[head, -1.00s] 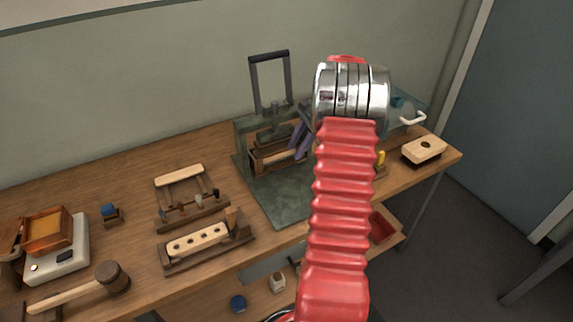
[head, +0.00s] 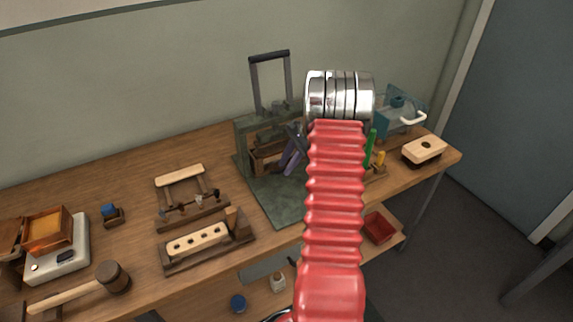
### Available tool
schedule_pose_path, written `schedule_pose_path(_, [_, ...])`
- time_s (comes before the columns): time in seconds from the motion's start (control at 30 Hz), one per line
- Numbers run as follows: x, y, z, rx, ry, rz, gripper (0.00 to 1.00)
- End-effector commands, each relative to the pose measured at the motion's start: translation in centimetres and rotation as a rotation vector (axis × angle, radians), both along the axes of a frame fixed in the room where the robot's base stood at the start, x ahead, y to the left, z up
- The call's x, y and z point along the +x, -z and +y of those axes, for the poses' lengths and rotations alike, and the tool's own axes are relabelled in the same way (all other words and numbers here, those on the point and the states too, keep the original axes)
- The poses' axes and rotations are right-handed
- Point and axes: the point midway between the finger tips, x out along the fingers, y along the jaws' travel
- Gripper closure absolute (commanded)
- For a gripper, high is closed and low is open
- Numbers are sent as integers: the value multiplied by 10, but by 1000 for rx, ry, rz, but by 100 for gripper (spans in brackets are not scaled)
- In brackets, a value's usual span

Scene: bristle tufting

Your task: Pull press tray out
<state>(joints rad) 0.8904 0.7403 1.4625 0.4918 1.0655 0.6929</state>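The press (head: 242,135) is a dark green metal frame with a tall grey handle on top, standing at the back of the bench. The wooden press tray (head: 258,164) sits low inside the frame, and its right part is hidden behind my gripper. My gripper (head: 288,168) has purple fingers pointing down in front of the tray's right side. The fingers look close together, and my arm covers part of the gripper. I cannot tell whether they touch or grip the tray.
A dark green plate (head: 278,205) lies clear in front of the press. A holed wooden block in a fixture (head: 205,243) and a rack (head: 190,212) stand to the left. A green stick (head: 370,148), a brush block (head: 424,150) and a teal machine (head: 395,118) stand to the right.

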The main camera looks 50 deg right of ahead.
Motion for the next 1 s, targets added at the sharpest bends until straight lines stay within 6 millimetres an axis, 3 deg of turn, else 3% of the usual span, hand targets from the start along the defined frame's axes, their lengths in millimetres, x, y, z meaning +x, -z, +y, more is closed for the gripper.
schedule_pose_path(0.33, [0, 0, 0, 0, 0, -1, 100])
schedule_pose_path(1.0, [-4, -1, 0, -1, 3, -2, 100])
